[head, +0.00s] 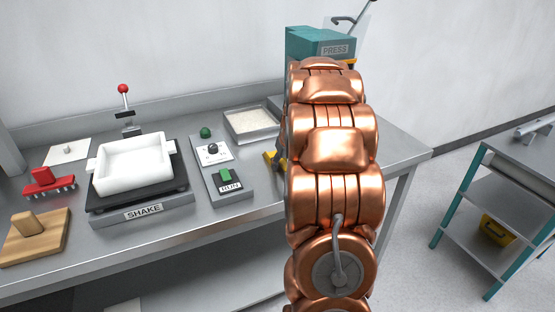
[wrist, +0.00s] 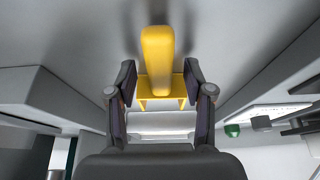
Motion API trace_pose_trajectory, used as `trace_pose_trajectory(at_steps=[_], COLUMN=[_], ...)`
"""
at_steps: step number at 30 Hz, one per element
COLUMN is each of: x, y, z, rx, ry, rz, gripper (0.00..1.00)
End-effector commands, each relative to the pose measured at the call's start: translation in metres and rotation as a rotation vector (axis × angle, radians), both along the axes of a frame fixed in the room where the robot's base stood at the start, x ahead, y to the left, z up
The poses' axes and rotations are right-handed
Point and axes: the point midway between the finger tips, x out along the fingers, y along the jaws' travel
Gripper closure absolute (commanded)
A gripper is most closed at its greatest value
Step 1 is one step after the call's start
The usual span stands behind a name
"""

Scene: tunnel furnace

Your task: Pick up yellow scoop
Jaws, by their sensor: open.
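The yellow scoop (wrist: 158,50) lies on the grey metal table. In the wrist view its handle points away at the top middle, and its wider end lies between the fingers. My gripper (wrist: 158,82) is open, with one dark finger on each side of the scoop; I cannot tell whether either finger touches it. In the head view only a small yellow part of the scoop (head: 269,160) shows at the left edge of my copper arm. The arm hides the rest of the scoop and most of the gripper.
A white tray on the SHAKE unit (head: 143,212), a control box with a green button (head: 205,132) and a shallow metal tray (head: 251,124) stand left of my arm. The teal PRESS machine (head: 320,44) is behind it. A shelved cart (head: 490,185) stands at right.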

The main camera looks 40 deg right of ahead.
Motion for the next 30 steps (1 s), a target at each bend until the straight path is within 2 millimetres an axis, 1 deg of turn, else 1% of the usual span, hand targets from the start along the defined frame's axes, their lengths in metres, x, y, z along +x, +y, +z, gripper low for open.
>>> trace_pose_trajectory(at_steps=[2,17,27,30], x=[0.0,-0.0002,-0.0001,0.0001], y=[0.0001,0.0002,0.0001,-0.0001], z=[0.0002,0.0004,0.0009,0.0054], rx=[0.0,0.0,0.0,-0.002], ry=[0.0,0.0,0.0,-0.001], rz=[0.0,0.0,0.0,0.001], gripper=[0.48,1.0,1.0,1.0])
